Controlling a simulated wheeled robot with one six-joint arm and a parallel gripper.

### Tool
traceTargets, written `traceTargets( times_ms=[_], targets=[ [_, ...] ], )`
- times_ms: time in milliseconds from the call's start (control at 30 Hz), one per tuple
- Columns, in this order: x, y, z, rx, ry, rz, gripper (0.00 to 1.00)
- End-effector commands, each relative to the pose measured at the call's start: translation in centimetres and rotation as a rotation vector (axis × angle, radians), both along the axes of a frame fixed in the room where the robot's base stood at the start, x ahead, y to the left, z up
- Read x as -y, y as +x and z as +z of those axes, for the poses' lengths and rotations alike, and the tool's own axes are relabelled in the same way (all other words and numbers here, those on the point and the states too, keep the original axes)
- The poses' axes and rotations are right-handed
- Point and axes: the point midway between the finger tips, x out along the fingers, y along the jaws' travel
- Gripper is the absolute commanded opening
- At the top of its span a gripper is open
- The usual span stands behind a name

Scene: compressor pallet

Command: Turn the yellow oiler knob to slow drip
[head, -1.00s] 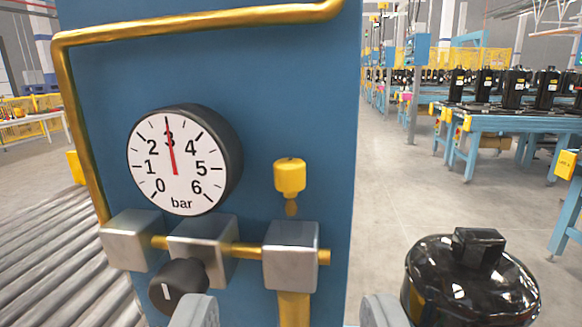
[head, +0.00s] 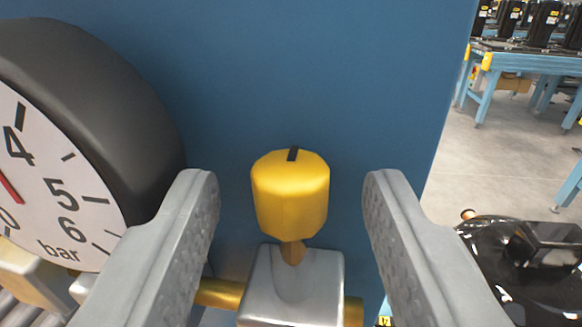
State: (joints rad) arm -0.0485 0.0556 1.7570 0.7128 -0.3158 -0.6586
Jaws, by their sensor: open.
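The yellow oiler knob (head: 290,200) is in the middle of the head view. It has a dark mark on its top edge and sits on a short brass stem above a silver metal block (head: 292,288). My gripper (head: 290,185) is open, with one grey finger left of the knob and one right of it. A gap shows between the knob and each finger in the picture. I cannot tell whether the fingertips reach as deep as the knob.
A black-rimmed pressure gauge (head: 60,190) stands close at the left, near the left finger. The blue panel (head: 330,75) is behind the knob. A brass pipe (head: 222,294) runs to the block. A glossy black compressor (head: 525,265) is at the lower right.

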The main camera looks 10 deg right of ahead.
Motion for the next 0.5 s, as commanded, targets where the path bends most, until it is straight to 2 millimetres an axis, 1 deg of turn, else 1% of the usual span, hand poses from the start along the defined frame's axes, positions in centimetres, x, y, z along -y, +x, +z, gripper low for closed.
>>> traceTargets(
  times_ms=[100, 333, 467, 500],
  targets=[
    [0.05, 0.31, -0.08, -0.001, 0.000, 0.000, 0.45],
    [0.06, 0.30, -0.05, -0.001, 0.000, 0.000, 0.45],
    [0.06, 0.30, -0.04, -0.001, 0.000, 0.000, 0.20],
    [0.06, 0.30, -0.04, -0.001, 0.000, 0.000, 0.12]
  ],
)
